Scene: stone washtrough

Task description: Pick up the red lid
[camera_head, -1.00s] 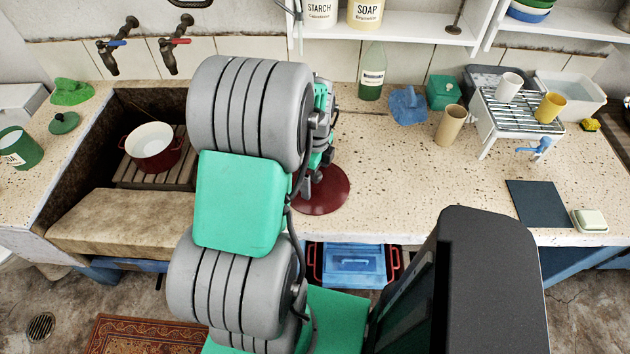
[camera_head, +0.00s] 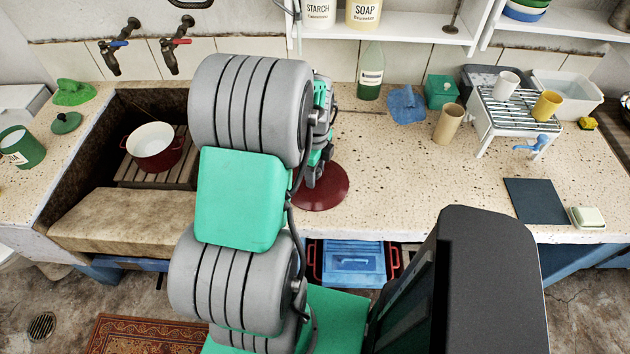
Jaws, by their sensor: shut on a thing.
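The red lid (camera_head: 327,193) is a dark red disc over the front part of the speckled stone counter, right of the sink. My gripper (camera_head: 312,181) is over the lid's upper left part, pointing down, shut on the lid near its middle. My arm hides the lid's left side, and the grip itself is small and partly hidden. I cannot tell whether the lid touches the counter or is slightly above it.
A red pot (camera_head: 154,152) with a white inside stands on a wooden rack in the sink (camera_head: 70,185). The counter (camera_head: 420,185) right of the lid is clear.

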